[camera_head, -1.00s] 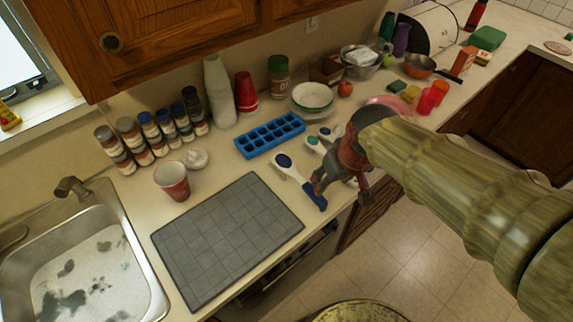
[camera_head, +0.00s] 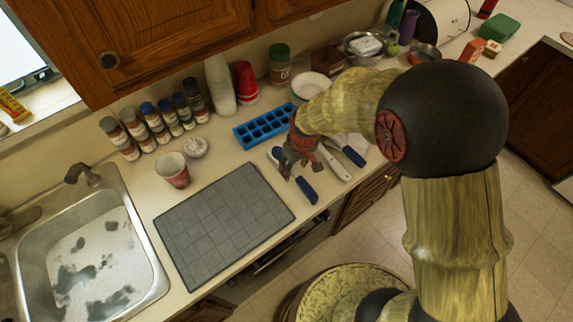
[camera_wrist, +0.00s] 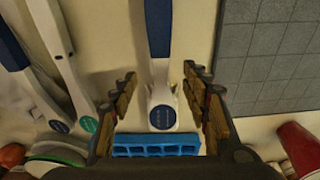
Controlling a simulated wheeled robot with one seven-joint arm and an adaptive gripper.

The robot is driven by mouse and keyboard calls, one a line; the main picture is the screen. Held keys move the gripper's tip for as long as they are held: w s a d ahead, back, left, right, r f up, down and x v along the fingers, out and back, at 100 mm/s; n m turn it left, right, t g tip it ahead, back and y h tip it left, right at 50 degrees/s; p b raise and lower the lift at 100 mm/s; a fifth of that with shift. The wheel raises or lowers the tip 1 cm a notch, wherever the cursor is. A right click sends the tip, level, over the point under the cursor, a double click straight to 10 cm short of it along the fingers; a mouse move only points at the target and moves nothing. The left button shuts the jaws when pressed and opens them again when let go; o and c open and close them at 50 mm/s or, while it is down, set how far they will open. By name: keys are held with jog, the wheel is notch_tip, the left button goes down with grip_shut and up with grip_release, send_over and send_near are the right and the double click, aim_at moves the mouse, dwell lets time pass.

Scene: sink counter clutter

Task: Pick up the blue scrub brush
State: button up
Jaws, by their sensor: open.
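A scrub brush (camera_head: 307,190) with a dark blue end lies on the counter beside the grey mat. In the wrist view, this blue scrub brush (camera_wrist: 158,30) runs between my fingers, its white end with a dark blue dot lying toward the ice tray. My gripper (camera_wrist: 163,90) is open, with one finger pair on each side of the brush and gaps visible. In the head view, my gripper (camera_head: 298,166) is over the brush and hides its white part. A second blue-ended brush (camera_head: 353,156) and a white one with a green dot (camera_wrist: 89,124) lie nearby.
A blue ice tray (camera_head: 262,127) lies just behind my gripper. The grey mat (camera_head: 225,225) is flat and clear. The counter's front edge is close.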

aim_at(293, 171)
jog(key=f, duration=0.3)
jog(key=shift+w+a+f, duration=0.2)
jog(key=shift+w+a, duration=0.05)
jog(key=shift+w, duration=0.05)
jog(key=c, duration=0.3)
grip_shut()
